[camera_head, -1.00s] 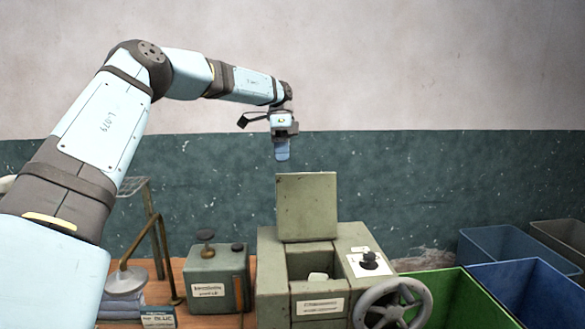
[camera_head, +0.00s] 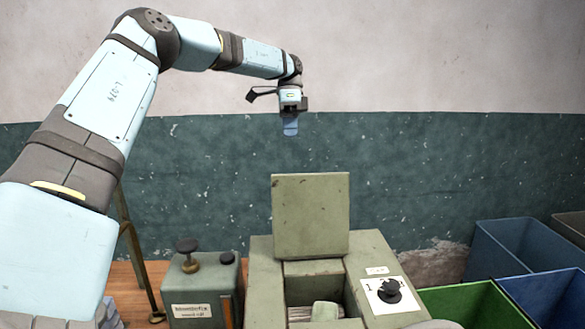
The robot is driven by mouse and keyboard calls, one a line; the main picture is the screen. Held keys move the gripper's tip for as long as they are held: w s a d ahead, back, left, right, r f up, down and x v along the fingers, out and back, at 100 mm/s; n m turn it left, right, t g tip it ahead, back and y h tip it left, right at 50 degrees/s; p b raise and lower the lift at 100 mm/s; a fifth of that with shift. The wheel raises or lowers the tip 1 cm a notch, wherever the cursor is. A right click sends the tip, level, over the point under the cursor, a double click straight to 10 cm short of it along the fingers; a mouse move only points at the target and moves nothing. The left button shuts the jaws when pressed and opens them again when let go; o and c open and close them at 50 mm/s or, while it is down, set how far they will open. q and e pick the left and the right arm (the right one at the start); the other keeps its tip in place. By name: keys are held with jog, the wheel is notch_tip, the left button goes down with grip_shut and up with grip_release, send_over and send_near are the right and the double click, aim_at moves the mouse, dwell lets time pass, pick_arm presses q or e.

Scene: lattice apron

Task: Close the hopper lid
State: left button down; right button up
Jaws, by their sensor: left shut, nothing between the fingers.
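The hopper lid (camera_head: 310,215) is a square olive-green panel. It stands upright at the back of the hopper opening, so the hopper is open. The green hopper machine (camera_head: 268,290) stands on the bench, with a pale object (camera_head: 325,311) inside its opening. My left gripper (camera_head: 291,127) points down with its fingers shut and empty. In the picture it is above the lid's top edge, apart from it. How far behind or in front of the lid it is, I cannot tell. My right gripper is not in view.
A small green box with black knobs (camera_head: 200,290) stands left of the hopper. A black knob on a white plate (camera_head: 389,290) is on the hopper's right top. Green (camera_head: 465,305), blue (camera_head: 550,298) and grey-blue (camera_head: 520,245) bins stand at the right. A wall is behind.

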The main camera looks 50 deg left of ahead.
pick_arm(q)
jog(key=s+d+f+p, duration=0.3)
jog(key=s+d+f, duration=0.2)
jog(key=f, duration=0.3)
jog(key=shift+s+d+f, duration=0.15)
jog(key=shift+d+f, duration=0.05)
jog(key=shift+d, duration=0.45)
jog(key=shift+s+r, duration=0.1)
